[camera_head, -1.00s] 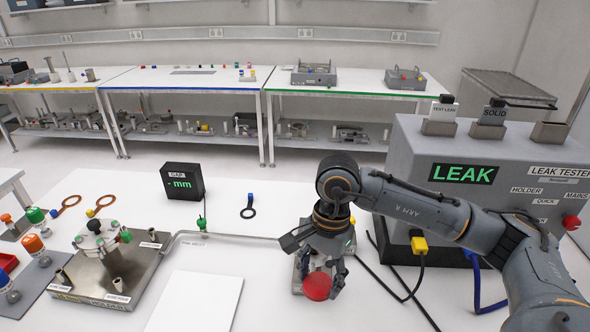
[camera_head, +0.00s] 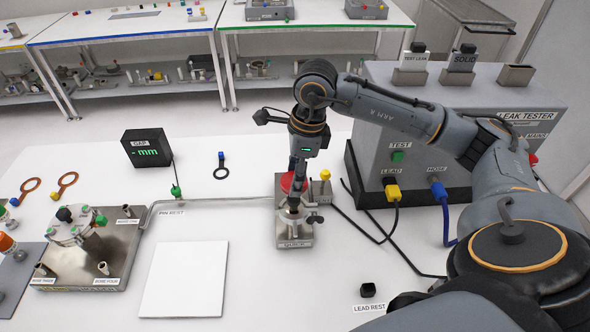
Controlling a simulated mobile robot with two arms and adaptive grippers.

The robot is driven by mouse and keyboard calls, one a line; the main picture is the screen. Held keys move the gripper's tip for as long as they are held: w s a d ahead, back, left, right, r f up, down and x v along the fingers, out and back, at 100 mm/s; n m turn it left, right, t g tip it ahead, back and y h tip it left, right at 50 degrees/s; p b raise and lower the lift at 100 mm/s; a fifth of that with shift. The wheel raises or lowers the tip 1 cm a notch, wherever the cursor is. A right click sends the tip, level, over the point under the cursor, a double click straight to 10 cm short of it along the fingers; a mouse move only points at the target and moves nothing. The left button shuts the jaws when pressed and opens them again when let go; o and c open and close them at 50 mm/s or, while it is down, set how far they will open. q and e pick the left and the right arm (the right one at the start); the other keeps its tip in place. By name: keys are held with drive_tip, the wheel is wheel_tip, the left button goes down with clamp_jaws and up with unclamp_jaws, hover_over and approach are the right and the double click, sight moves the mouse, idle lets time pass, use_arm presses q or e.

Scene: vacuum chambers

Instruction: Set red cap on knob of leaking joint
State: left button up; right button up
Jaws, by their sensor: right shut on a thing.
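My right gripper (camera_head: 296,178) points down over a small metal fixture block (camera_head: 294,235) in the middle of the table. It is shut on the red cap (camera_head: 289,184), which is partly hidden by the fingers. The cap is at the back part of the block, behind a metal clamp with a dark wing handle (camera_head: 314,219). I cannot tell whether the cap touches a knob there. A metal plate assembly (camera_head: 85,250) with green, white and dark knobs stands at the left, joined to the block by a thin pipe (camera_head: 215,201). My left gripper is not in view.
A white board (camera_head: 185,279) lies in front of the pipe. A black gap display (camera_head: 147,148) stands behind it. The grey leak tester (camera_head: 480,120) is at the right, with cables (camera_head: 395,225) running to the table. A lead rest (camera_head: 368,290) is at the front right.

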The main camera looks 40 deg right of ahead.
wheel_tip(320, 180, down, 3)
drive_tip(key=shift+r+b, duration=0.2)
drive_tip(key=shift+b, duration=0.35)
drive_tip(key=shift+f+b, duration=0.55)
drive_tip(key=shift+f, duration=0.15)
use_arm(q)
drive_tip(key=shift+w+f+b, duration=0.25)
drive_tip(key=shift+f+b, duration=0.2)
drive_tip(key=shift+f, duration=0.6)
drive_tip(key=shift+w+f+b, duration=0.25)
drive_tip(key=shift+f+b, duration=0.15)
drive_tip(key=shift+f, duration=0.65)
use_arm(e)
drive_tip(key=shift+w+f, duration=0.1)
drive_tip(key=shift+f, duration=0.75)
drive_tip(key=o, duration=0.9)
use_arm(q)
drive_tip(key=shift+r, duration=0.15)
use_arm(e)
drive_tip(key=shift+r, duration=0.2)
drive_tip(key=shift+r+p, duration=2.3)
drive_tip(key=shift+r, duration=1.6)
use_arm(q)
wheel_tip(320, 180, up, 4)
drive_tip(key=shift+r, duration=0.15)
use_arm(e)
drive_tip(key=shift+f, duration=0.1)
